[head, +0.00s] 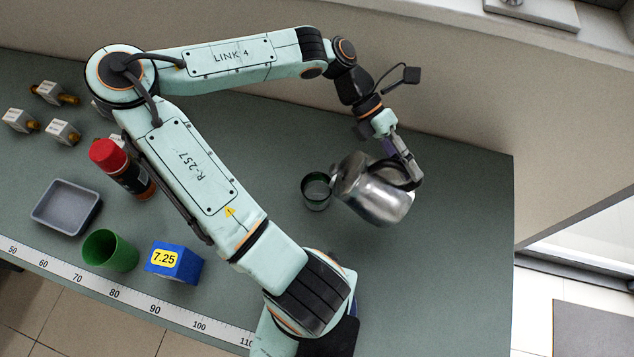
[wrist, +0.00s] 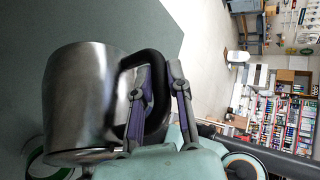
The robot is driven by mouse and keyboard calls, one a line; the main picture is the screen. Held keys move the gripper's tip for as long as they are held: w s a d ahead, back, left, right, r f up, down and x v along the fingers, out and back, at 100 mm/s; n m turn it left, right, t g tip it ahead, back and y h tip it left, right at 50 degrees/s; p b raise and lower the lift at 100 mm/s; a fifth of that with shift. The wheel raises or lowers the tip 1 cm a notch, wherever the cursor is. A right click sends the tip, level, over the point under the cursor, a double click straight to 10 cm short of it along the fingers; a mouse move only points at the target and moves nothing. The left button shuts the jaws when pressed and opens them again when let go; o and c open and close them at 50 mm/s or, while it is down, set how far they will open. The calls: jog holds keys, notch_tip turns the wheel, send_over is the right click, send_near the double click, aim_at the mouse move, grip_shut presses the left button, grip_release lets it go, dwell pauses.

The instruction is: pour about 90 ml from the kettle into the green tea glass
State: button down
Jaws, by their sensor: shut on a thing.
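The metal kettle (head: 372,192) is held near the right end of the bench, tilted, with its spout side to the left. My gripper (head: 411,172) is shut on its dark handle. In the wrist view my gripper (wrist: 158,78) straddles the black handle, and the kettle body (wrist: 85,100) fills the left. A glass with a dark green rim (head: 316,204) stands upright just left of the kettle, close by its spout side; its rim also shows in the wrist view (wrist: 37,171), partly hidden by the kettle. I cannot make out any liquid stream or level.
A green cup (head: 110,251), a blue block marked 7.25 (head: 174,264), a grey tray (head: 66,208) and a red-capped can (head: 122,170) stand left of my arm. Several small valves (head: 62,131) lie farther left. The bench (head: 465,190) is clear right of the kettle.

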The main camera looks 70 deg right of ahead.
aim_at(389, 159)
jog(key=shift+w+r+g, duration=0.3)
jog(key=shift+w+r+m+g+p, duration=0.3)
jog(key=shift+w+r+g+p, duration=0.3)
jog(key=shift+w+g+p, duration=0.15)
jog(key=shift+w, duration=0.1)
jog(key=shift+w+r+g+y+p, duration=0.3)
jog(key=shift+w+p, duration=0.1)
jog(key=shift+p, duration=0.6)
jog(key=shift+w+r+g+p, duration=0.25)
jog(key=shift+w+p, duration=0.3)
jog(key=shift+p, duration=0.1)
jog(key=shift+w+r+m+g, duration=0.25)
jog(key=shift+w+m+g, duration=0.05)
jog(key=shift+w, duration=0.45)
dwell(0.5)
jog(key=s+f+t, duration=0.1)
jog(key=s, duration=0.1)
jog(key=s+f+t, duration=0.1)
jog(key=s+f+n+t, duration=0.1)
jog(key=s, duration=0.1)
jog(key=shift+s+f+t, duration=0.15)
jog(key=shift+s+t, duration=0.2)
jog(key=shift+t, duration=0.05)
jog(key=shift+s+f+n+t+h+b, duration=0.25)
jog(key=shift+s+f+t+b, duration=0.1)
jog(key=shift+s+f+t, duration=0.3)
jog(key=shift+s+f+n+t+h+b, duration=0.3)
jog(key=shift+s+f+t, duration=0.15)
jog(key=shift+f, duration=0.3)
